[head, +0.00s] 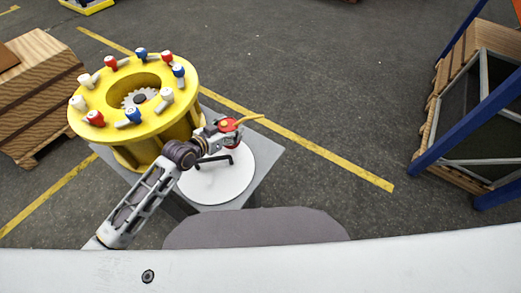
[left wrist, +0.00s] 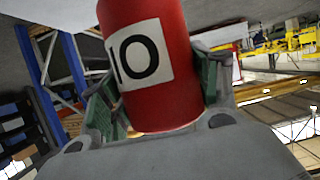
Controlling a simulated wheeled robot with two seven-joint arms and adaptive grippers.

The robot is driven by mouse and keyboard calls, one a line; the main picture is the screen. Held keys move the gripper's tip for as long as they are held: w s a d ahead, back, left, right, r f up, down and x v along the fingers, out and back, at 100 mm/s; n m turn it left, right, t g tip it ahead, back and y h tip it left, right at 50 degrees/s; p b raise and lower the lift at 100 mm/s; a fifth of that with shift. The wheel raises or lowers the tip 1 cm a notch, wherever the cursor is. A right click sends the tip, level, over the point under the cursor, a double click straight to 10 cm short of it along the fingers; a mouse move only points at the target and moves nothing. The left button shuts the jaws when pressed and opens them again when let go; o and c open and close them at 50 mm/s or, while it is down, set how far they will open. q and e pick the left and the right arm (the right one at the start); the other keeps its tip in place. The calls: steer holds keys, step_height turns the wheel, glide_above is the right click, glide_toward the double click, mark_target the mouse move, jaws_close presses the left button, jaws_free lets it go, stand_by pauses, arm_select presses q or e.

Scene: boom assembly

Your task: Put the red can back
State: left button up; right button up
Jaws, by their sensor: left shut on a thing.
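The red can (left wrist: 160,70) fills the middle of the left wrist view, with a white label bearing dark characters. My left gripper (left wrist: 155,95) is shut on it, with a green-padded finger on each side. In the head view the left gripper (head: 225,133) is above the white round disc (head: 222,187), beside the right edge of the yellow round holder (head: 178,77). The red can (head: 230,125) shows only partly there, a yellow-orange piece sticking out at its right. Several red, blue and white cans sit around the holder's top ring. My right gripper is out of view.
The holder and disc stand on a grey platform (head: 262,160). A wooden crate (head: 40,85) is at the left, and a blue-framed rack with a wooden box (head: 455,65) at the right. The floor between is clear, with yellow lines.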

arm_select(q)
steer(key=shift+d+r+m+g+h, duration=0.1)
steer(key=shift+d+m+g+h, duration=0.25)
steer(key=shift+d, duration=0.4)
steer(key=shift+d+r+m+g+h, duration=0.1)
steer(key=shift+d+m+g+h, duration=0.15)
steer(key=shift+d+m, duration=0.35)
steer(key=d+r+m+g+h, duration=0.3)
steer(key=d+m+g, duration=0.1)
steer(key=d, duration=0.4)
steer(key=shift+d+r+m+g, duration=0.2)
steer(key=shift+r+m+g, duration=0.2)
steer(key=shift+g, duration=0.1)
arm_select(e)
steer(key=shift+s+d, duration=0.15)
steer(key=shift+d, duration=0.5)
arm_select(q)
steer(key=shift+s, duration=0.1)
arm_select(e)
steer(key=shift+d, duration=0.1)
arm_select(q)
step_height(320, 180, down, 6)
steer(key=shift+f+p, duration=0.15)
steer(key=shift+p, duration=0.15)
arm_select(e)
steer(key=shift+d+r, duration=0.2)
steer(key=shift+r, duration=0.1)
